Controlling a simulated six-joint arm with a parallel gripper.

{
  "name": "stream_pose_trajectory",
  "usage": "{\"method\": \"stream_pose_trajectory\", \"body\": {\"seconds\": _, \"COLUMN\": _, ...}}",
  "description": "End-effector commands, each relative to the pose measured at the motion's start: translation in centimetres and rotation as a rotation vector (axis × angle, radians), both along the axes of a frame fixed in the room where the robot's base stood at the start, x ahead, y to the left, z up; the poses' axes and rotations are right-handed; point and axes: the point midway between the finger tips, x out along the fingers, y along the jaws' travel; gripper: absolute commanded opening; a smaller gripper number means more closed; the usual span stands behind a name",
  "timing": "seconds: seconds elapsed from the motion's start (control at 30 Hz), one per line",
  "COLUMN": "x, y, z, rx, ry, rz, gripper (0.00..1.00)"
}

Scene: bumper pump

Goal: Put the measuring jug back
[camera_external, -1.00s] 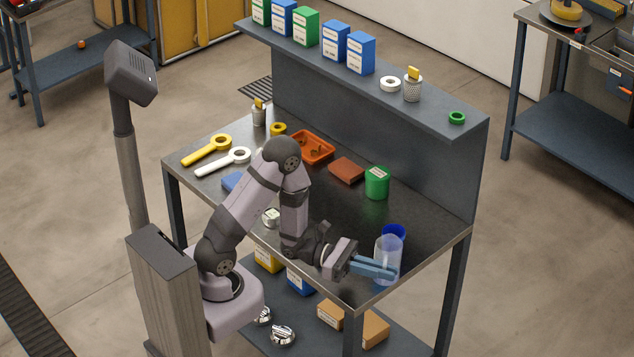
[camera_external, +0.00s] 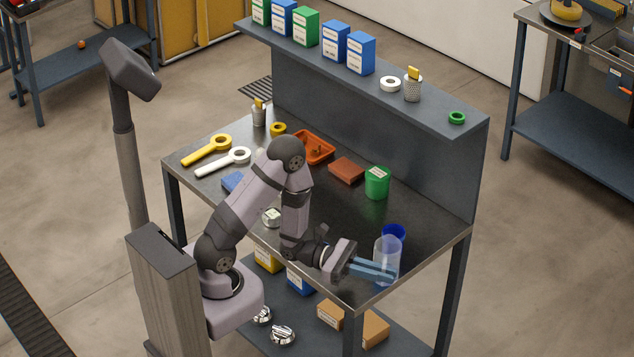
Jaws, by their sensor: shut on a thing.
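The measuring jug (camera_external: 386,252) is a clear, pale bluish vessel near the right front corner of the bench. It looks upright. My gripper (camera_external: 379,271) reaches it from the left, its blue fingers shut on the jug's lower part. A blue cup-like thing (camera_external: 396,231) stands just behind the jug and is partly hidden by it. I cannot tell whether the jug's base touches the bench top.
The dark bench top (camera_external: 345,222) is clear left of the jug. A green tub (camera_external: 377,183), a brown block (camera_external: 346,170) and an orange tray (camera_external: 318,146) stand farther back. A raised shelf (camera_external: 440,105) runs along the back. The bench's right edge is close to the jug.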

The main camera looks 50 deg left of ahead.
Motion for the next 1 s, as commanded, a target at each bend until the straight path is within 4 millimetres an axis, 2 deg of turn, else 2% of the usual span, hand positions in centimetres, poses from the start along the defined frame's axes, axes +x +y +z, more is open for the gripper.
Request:
{"method": "stream_pose_trajectory", "body": {"seconds": 0.17, "x": 0.9, "y": 1.6, "z": 1.1, "rx": 0.003, "ry": 0.001, "rz": 0.023, "gripper": 0.00}}
{"method": "stream_pose_trajectory", "body": {"seconds": 0.4, "x": 2.4, "y": 5.4, "z": 2.8, "rx": 0.007, "ry": 0.003, "rz": 0.071, "gripper": 0.00}}
{"method": "stream_pose_trajectory", "body": {"seconds": 0.67, "x": 3.9, "y": 9.5, "z": 3.6, "rx": 0.005, "ry": -0.001, "rz": 0.151, "gripper": 0.00}}
{"method": "stream_pose_trajectory", "body": {"seconds": 0.87, "x": 6.5, "y": 14.4, "z": 4.8, "rx": 0.001, "ry": -0.008, "rz": 0.265, "gripper": 0.00}}
{"method": "stream_pose_trajectory", "body": {"seconds": 1.0, "x": 8.2, "y": 19.2, "z": 6.2, "rx": -0.002, "ry": -0.009, "rz": 0.371, "gripper": 0.00}}
